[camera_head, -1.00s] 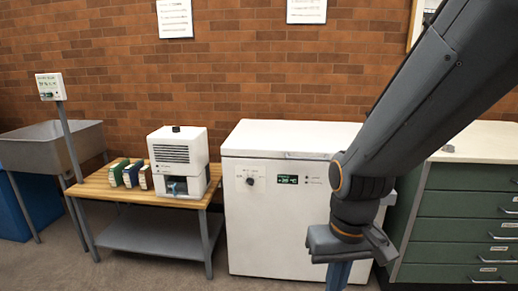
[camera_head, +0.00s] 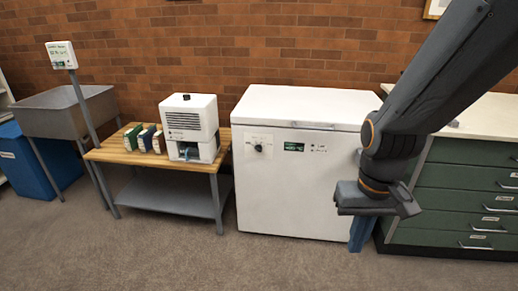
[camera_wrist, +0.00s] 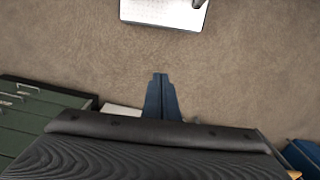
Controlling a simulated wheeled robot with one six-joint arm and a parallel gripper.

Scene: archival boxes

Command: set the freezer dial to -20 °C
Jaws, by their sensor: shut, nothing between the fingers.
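The freezer (camera_head: 290,200) is a white chest with its lid closed, against the brick wall in the head view. Its round black dial (camera_head: 258,147) is on the upper left of the front. A small lit green display (camera_head: 294,147) is right of the dial; its digits and the dial's setting are too small to read. My gripper (camera_head: 360,236) hangs with its blue fingers pointing down, in front of the freezer's right edge and well right of the dial. In the wrist view the fingers (camera_wrist: 160,98) are shut and empty, over bare floor.
A wooden-topped bench (camera_head: 130,156) left of the freezer holds a white machine (camera_head: 190,120) and several box files (camera_head: 146,140). A grey sink (camera_head: 60,115) and blue bin (camera_head: 45,170) are farther left. Green drawers (camera_head: 460,190) stand right. The carpet (camera_head: 200,260) in front is clear.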

